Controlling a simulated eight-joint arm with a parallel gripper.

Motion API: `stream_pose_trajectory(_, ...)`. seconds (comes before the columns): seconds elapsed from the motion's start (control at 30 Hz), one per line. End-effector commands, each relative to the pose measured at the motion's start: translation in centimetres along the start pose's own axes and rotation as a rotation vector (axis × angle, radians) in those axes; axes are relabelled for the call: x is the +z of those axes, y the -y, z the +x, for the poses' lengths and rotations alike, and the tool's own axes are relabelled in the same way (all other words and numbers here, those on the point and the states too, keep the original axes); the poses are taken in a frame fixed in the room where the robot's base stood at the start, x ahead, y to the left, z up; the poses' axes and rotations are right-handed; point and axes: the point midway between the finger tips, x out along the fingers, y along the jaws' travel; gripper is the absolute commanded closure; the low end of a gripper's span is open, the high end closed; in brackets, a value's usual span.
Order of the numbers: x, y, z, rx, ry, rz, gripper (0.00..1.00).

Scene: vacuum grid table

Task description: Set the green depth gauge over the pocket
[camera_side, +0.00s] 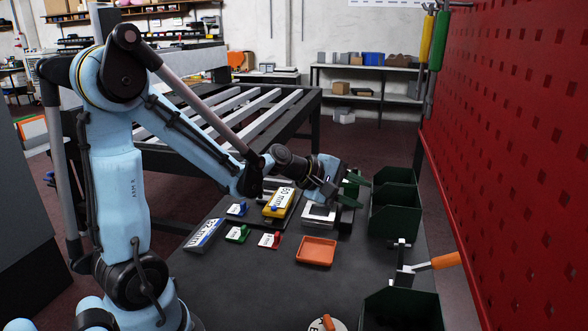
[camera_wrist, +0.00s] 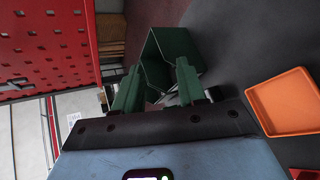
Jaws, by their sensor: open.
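A small green gauge-like piece with a white label (camera_side: 237,234) lies on the dark table in the side view, left of the orange tray. I take it for the green depth gauge. A grey metal block (camera_side: 318,214) with a light, squarish opening on top sits right of the yellow piece; this looks like the pocket, partly covered by my gripper. My gripper (camera_side: 357,191) is open and empty above and right of that block. Its green fingers (camera_wrist: 158,84) stand apart in the wrist view, pointing toward a green bin. The gauge is not seen in the wrist view.
A blue piece (camera_side: 237,209), a red piece (camera_side: 270,240), and a yellow "60 mm" piece (camera_side: 281,203) lie near the gauge. An orange tray (camera_side: 316,251) sits in front of the block. Green bins (camera_side: 395,222) line the right, beside a red pegboard (camera_side: 510,130).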

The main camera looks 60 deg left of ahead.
Motion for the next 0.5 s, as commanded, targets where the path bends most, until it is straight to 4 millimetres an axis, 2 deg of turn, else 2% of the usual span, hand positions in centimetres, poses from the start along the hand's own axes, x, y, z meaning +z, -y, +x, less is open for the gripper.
stream_pose_trajectory(0.03,-1.5,-0.4,0.5,0.042,0.000,-0.106,0.60)
stream_pose_trajectory(0.23,-6.6,-1.5,1.5,0.214,0.042,-0.529,0.60)
stream_pose_trajectory(0.5,-13.7,-1.0,0.9,0.443,0.156,-1.043,0.60)
